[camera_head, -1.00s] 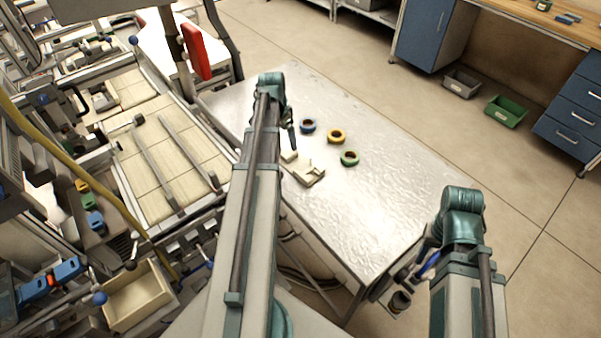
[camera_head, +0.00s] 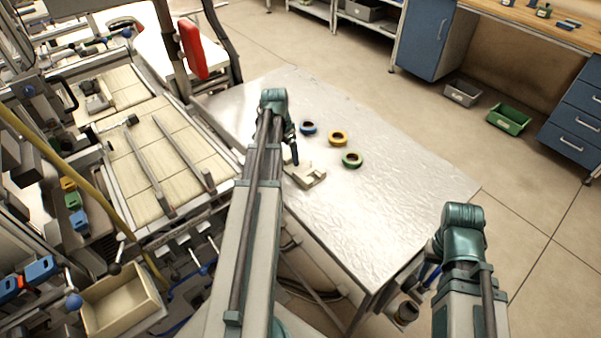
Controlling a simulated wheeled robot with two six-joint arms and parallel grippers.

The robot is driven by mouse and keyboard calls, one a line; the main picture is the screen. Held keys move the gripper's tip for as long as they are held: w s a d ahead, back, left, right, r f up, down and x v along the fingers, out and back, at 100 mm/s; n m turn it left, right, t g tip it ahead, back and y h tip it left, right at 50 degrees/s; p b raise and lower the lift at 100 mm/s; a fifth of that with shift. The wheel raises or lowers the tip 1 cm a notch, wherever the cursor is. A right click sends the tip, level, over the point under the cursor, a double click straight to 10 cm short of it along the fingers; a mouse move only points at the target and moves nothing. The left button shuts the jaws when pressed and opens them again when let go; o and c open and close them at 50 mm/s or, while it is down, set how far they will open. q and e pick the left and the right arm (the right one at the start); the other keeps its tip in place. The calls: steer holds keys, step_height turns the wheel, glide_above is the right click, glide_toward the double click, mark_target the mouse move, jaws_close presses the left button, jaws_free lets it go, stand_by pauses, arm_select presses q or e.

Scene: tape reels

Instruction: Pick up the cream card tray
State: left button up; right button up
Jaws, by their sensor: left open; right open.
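The cream card tray (camera_head: 308,177) lies on the silver metal table (camera_head: 385,205), near its left edge. My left arm reaches over the table from below. My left gripper (camera_head: 294,156) points down just above the tray's far left part, which it partly hides; whether it touches the tray I cannot tell. Its jaws are small in the picture and open. My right gripper (camera_head: 432,272) is beside the table's lower right corner, mostly hidden by its own arm, away from the tray.
Blue (camera_head: 307,127), yellow (camera_head: 338,138) and green (camera_head: 352,159) tape reels lie on the table just beyond the tray. The table's right half is clear. A machine with a slatted bed (camera_head: 160,150) stands to the left. Grey (camera_head: 462,92) and green (camera_head: 509,118) bins sit on the floor.

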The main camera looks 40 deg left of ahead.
arm_select(q)
steer(key=shift+c, duration=0.2)
jaws_close()
steer(key=shift+r, duration=0.1)
step_height(320, 180, up, 10)
steer(key=p, duration=1)
